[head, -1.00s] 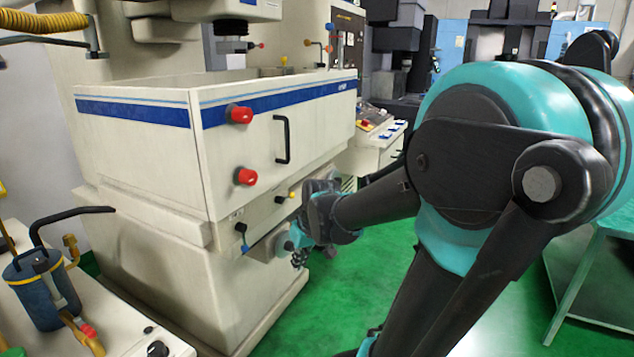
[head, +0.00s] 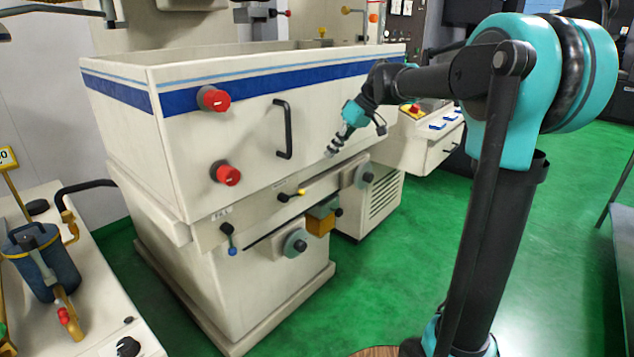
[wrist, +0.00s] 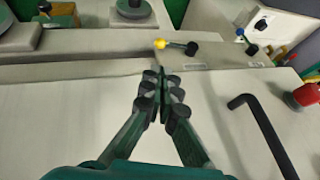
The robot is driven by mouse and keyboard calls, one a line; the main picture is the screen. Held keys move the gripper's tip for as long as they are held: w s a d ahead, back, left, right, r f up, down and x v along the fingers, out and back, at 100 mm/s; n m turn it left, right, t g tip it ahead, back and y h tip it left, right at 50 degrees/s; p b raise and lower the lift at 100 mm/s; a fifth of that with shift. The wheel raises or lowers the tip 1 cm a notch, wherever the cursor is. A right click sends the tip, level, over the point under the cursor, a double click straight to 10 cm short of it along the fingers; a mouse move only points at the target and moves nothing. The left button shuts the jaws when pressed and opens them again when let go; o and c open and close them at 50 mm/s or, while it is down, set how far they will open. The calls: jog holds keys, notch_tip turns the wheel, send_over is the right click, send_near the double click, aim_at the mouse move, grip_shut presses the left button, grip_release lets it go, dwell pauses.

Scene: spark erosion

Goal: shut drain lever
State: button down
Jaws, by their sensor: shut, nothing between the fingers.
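Two small levers sit on the ledge below the white tank of the machine. One has a black hub and a yellow tip (head: 291,195) and lies nearly level, tip to the right in the head view. It also shows beyond my fingertips in the wrist view (wrist: 176,46). The other has a blue tip (head: 230,238) and hangs down; it shows in the wrist view too (wrist: 246,42). I cannot read which is the drain lever. My gripper (head: 331,153) is shut and empty in front of the tank wall, above and right of the yellow-tipped lever, apart from it.
A black bar handle (head: 284,130) and two red knobs (head: 214,99) (head: 226,174) stick out of the tank front. A round grey wheel (head: 294,243) and a yellowish block (head: 321,222) sit below the ledge.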

aim_at(303, 190)
jog(key=shift+f, duration=0.1)
jog(key=x, duration=1.4)
